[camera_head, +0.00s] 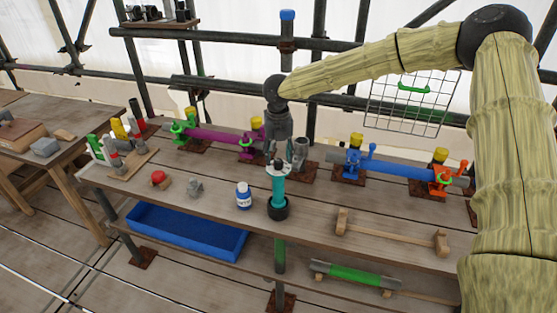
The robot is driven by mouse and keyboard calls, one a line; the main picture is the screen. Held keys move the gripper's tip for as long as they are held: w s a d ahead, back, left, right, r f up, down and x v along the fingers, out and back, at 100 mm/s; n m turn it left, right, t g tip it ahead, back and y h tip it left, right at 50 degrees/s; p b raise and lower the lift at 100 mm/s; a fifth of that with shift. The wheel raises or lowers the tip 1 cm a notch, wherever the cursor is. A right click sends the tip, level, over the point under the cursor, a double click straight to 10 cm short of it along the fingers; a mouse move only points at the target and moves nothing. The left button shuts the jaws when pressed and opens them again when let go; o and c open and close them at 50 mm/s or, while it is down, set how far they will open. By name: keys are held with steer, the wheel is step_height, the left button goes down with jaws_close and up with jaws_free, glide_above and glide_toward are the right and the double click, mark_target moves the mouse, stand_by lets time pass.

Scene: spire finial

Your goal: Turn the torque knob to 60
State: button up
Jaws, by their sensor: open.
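My gripper (279,163) points down over the bench, its fingers apart, around or just above the top of an upright teal tool (279,187). I cannot tell whether they touch it. The tool stands in a black round holder (277,209). No knob scale or number can be read, so I cannot tell for sure which part is the torque knob; the tool's upper end is partly hidden by my gripper.
Behind are a purple tube (215,135) and blue tube (400,169) in clamps. A wooden cradle (390,232) lies front right. A blue tray (185,229) sits below the bench.

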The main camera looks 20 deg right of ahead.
mark_target(278, 161)
step_height(278, 161, up, 10)
steer(key=shift+f, duration=0.2)
steer(key=shift+a, duration=0.1)
stand_by(0.3)
